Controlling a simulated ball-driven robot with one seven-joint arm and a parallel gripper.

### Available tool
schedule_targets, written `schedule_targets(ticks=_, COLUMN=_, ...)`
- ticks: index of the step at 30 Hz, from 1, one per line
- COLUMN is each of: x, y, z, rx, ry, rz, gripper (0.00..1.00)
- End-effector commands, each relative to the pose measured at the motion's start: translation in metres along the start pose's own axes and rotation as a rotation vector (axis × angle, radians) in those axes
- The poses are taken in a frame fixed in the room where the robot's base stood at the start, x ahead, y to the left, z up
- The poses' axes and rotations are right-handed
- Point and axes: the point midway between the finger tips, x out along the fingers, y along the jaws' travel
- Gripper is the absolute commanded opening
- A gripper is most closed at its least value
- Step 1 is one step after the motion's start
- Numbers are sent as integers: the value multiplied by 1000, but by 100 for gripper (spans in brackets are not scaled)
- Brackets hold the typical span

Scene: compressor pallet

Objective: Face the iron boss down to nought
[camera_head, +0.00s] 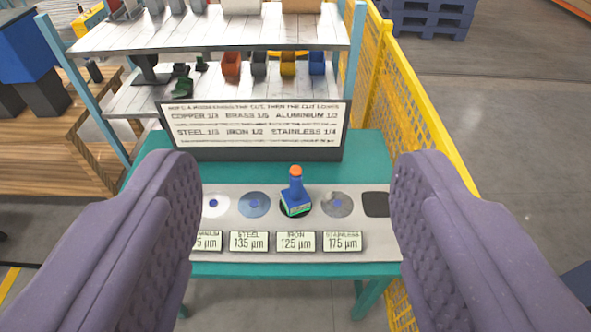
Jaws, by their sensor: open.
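A grey panel (420,250) on a green bench holds a row of round bosses. A blue hand tool (296,190) with an orange top and a small green-edged screen stands upright over the iron place and hides the boss under it. The iron display (295,241) reads 125 µm. The steel display (249,241) reads 135 µm and the stainless display (342,241) reads 175 µm. Another display, further left, is partly hidden by my left finger. My gripper (297,170) is open and empty, its purple fingers wide apart on either side of the tool, apparently nearer the camera.
A sign (255,126) behind the panel lists fractions, with iron 1/2. The steel boss (254,204), stainless boss (337,204) and a dark square pad (376,204) flank the tool. Shelves (210,32) with small items stand behind. A yellow mesh fence (410,90) runs along the right.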

Motion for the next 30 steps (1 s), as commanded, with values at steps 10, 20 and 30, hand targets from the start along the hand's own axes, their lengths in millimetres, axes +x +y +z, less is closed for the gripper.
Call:
schedule_targets(ticks=10, x=0, y=0, z=0, rx=0, ry=0, rz=0, gripper=0)
schedule_targets(ticks=20, x=0, y=0, z=0, rx=0, ry=0, rz=0, gripper=0)
schedule_targets(ticks=30, x=0, y=0, z=0, rx=0, ry=0, rz=0, gripper=0)
